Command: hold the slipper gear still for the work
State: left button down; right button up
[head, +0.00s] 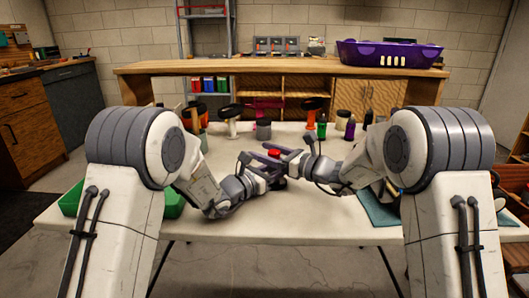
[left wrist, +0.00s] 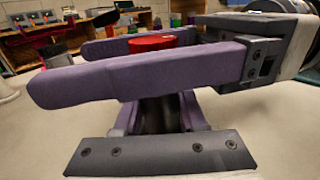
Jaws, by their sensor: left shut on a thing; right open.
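A red round part (left wrist: 152,42) shows over a dark upright piece (left wrist: 160,114) in the left wrist view; I cannot tell which of them is the slipper gear. The red part also shows at the table's middle in the head view (head: 273,152). My left gripper (left wrist: 160,104) is shut on the dark piece, its purple fingers partly hidden. My right gripper (left wrist: 60,72) is open, coming from the right, with one long purple finger in front of the red part and one behind. In the head view, my right gripper (head: 262,153) lies above my left gripper (head: 277,174).
The white table (head: 330,220) is mostly clear in front. Bottles and cups, including a grey cup (head: 263,130), stand along its back. A green bin (head: 72,198) is at the left and a teal mat (head: 378,209) at the right. A purple crate (head: 388,54) sits on the rear bench.

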grip_shut()
jog(key=shift+w+r+m+t+h, duration=0.1)
jog(key=shift+w+m+t+h, duration=0.05)
jog(key=shift+m+t+h, duration=0.95)
jog(key=shift+w+d+m+t+h, duration=0.15)
jog(key=shift+d+m+t+h, duration=0.05)
jog(key=shift+m+t+h, duration=0.5)
jog(key=shift+w+d+m+t+h, duration=0.2)
jog(key=shift+m+t+h, duration=0.3)
jog(key=shift+t+h, duration=0.3)
grip_release()
jog(key=shift+s+d, duration=0.1)
jog(key=shift+s, duration=0.05)
jog(key=v, duration=1.1)
jog(key=shift+s+d, duration=0.25)
jog(key=shift+s, duration=0.1)
